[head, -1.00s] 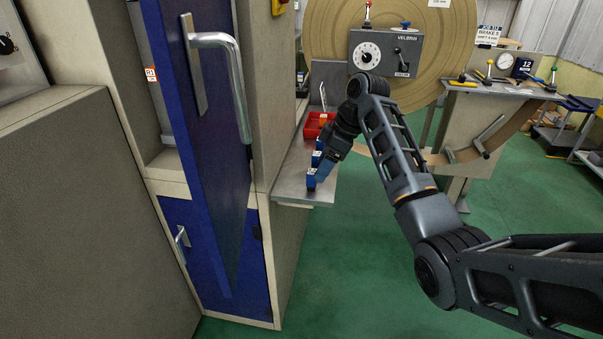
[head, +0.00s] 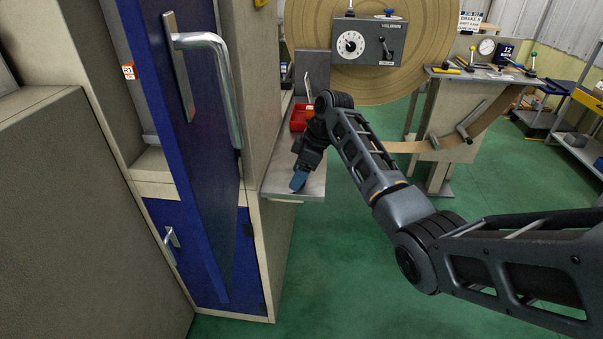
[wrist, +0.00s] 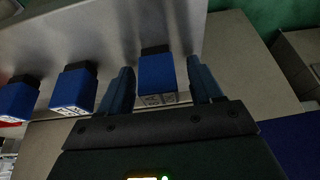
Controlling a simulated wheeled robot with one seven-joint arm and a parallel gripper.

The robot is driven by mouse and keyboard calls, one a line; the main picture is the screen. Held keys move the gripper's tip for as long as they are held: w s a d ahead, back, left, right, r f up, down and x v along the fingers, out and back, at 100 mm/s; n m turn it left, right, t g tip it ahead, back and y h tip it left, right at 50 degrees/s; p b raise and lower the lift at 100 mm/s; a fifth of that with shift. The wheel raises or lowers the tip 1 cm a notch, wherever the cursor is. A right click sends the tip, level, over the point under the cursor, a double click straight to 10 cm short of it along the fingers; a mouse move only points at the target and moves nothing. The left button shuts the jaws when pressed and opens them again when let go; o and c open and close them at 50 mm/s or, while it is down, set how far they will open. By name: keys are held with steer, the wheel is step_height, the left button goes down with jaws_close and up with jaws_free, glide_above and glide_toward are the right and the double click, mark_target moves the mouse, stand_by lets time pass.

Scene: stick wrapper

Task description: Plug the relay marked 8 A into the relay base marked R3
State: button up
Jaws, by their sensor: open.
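Three blue relays with dark ends stand in a row on the metal shelf (head: 285,180). In the wrist view they are a left one (wrist: 15,101), a middle one (wrist: 75,88) and a right one (wrist: 156,74). My gripper (head: 299,182) is open at the near end of the shelf. In the wrist view its two blue fingers stand on either side of the right relay, with gaps showing. In the head view my gripper hides the relays. The base marked R3 is not in view; an R1 label (head: 128,72) shows inside the cabinet.
A blue cabinet door (head: 190,130) with a big handle (head: 222,85) stands open left of the shelf. A red bin (head: 299,118) is farther back on the shelf. A workbench (head: 450,120) stands at right. Green floor (head: 340,270) is clear in front.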

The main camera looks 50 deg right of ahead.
steer(key=c, duration=1.1)
steer(key=shift+o, duration=0.2)
steer(key=shift+r, duration=0.45)
step_height(320, 180, up, 4)
steer(key=shift+s+d+f+b, duration=0.15)
steer(key=shift+f+b, duration=0.1)
steer(key=shift+b, duration=0.1)
steer(key=s+d+r+p, duration=0.2)
steer(key=s+d+r, duration=0.3)
steer(key=s, duration=0.5)
steer(key=shift+r, duration=0.85)
